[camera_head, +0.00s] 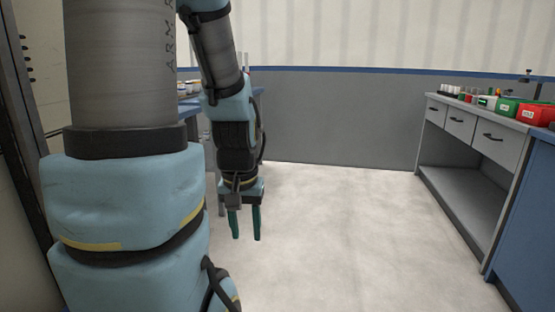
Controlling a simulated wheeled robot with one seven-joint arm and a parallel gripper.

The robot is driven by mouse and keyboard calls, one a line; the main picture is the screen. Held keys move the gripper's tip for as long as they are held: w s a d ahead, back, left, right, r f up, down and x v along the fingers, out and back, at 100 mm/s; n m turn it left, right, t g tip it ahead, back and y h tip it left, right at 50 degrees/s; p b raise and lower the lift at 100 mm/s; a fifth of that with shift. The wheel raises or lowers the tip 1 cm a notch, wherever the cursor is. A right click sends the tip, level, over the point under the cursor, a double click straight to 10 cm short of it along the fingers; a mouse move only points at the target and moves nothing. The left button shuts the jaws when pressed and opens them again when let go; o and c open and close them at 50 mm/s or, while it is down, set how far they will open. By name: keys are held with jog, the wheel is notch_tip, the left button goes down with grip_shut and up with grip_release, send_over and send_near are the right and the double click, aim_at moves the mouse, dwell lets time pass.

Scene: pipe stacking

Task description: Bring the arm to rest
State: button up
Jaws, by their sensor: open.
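My gripper (246,237) hangs from my arm left of the picture's middle, pointing down over the pale floor. Its two green fingers are apart with nothing between them. My arm's large blue and grey links fill the left side of the view and hide part of the scene behind them. No pipe can be made out.
A blue-topped table (257,91) stands behind my arm, mostly hidden. At the right is a grey workbench (436,115) with drawers, bearing a green bin (508,107) and a red bin (537,114). The floor (340,235) between is clear up to the grey wall (340,120).

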notch_tip(320, 180, up, 25)
jog(key=p, duration=2.3)
jog(key=shift+s, duration=0.15)
